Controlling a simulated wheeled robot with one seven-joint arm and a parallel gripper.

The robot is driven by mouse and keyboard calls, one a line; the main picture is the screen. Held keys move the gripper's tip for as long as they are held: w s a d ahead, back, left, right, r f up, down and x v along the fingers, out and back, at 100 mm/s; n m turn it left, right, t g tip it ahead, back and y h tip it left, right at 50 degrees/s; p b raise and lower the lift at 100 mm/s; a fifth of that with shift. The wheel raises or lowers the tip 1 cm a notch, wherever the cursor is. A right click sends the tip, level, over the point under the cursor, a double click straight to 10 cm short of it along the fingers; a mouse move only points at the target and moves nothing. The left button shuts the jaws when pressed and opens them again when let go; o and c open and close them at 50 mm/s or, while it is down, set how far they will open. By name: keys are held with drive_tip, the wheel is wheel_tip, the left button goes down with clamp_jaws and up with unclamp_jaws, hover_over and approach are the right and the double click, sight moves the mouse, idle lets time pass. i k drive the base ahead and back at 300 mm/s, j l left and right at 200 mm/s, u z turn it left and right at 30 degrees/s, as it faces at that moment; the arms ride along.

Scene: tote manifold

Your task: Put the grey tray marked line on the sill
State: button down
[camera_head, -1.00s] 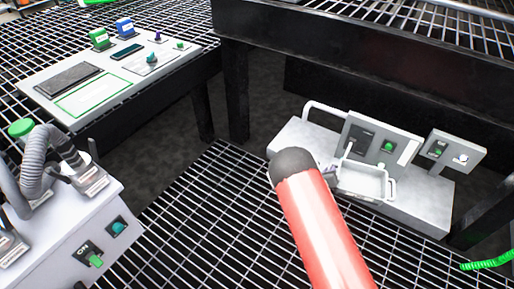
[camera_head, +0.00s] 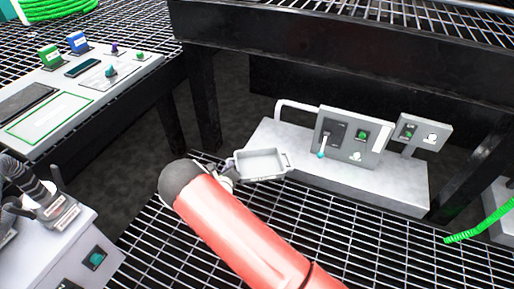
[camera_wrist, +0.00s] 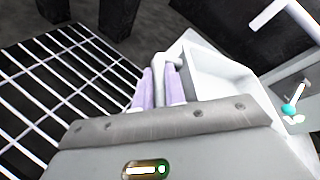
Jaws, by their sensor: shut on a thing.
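My gripper (camera_head: 232,170) is shut on a small grey tray (camera_head: 260,176), gripping it by its left side. The tray is open-topped, roughly level, with a handle at its right end. I cannot tell which surface is the sill.
A pale base (camera_head: 390,193) carries a grey panel (camera_head: 350,135) with a teal-tipped lever, and a smaller panel (camera_head: 423,132). A white board (camera_head: 112,88) with a green-outlined area lies on the left table. A grey box (camera_head: 65,240) with hoses stands lower left.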

sight(269, 146)
drive_tip(key=i+l+u, duration=0.1)
drive_tip(key=i+l, duration=0.15)
drive_tip(key=i+l+u, duration=0.15)
drive_tip(key=l, duration=0.3)
drive_tip(key=i+l+u, duration=0.1)
drive_tip(key=i+l, duration=0.2)
